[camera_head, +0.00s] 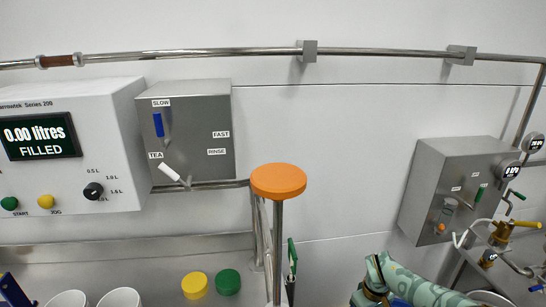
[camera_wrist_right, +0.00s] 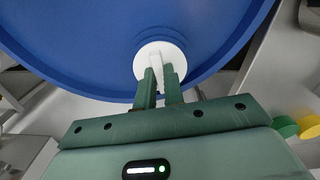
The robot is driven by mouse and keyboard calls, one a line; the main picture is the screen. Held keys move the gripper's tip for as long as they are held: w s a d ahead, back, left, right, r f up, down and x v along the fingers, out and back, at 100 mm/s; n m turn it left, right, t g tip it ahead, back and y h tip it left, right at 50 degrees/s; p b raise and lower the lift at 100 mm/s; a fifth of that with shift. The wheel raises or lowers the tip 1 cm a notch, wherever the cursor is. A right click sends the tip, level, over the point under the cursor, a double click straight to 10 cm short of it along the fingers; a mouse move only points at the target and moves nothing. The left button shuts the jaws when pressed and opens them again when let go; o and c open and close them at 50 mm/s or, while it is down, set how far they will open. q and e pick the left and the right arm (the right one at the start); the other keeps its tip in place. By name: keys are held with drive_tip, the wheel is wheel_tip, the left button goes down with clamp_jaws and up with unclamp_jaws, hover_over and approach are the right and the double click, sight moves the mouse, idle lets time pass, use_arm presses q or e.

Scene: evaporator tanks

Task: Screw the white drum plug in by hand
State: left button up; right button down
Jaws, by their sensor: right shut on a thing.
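The white drum plug (camera_wrist_right: 172,52) is round with a raised bar across its middle. It sits at the edge of a large blue drum (camera_wrist_right: 80,38) in the right wrist view. My right gripper (camera_wrist_right: 160,78) is shut on the plug's bar, with one green finger on each side. The fingers hide part of the plug, and I cannot tell how deep its thread sits. The head view shows part of my right arm at the lower right, but not the plug. I do not make out my left gripper.
A yellow cap (camera_head: 195,285) and a green cap (camera_head: 228,282) lie on the steel counter (camera_head: 150,275). An orange round top (camera_head: 278,180) on a steel post stands mid-view. Wall boxes with levers, pipes and valves stand left and right.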

drive_tip(key=m, duration=0.2)
drive_tip(key=shift+m+p, duration=0.3)
drive_tip(key=shift+m, duration=0.5)
drive_tip(key=c, duration=1.4)
unclamp_jaws()
drive_tip(key=shift+c, duration=0.2)
wheel_tip(320, 180, up, 6)
drive_tip(key=p, duration=0.5)
drive_tip(key=shift+r, duration=0.1)
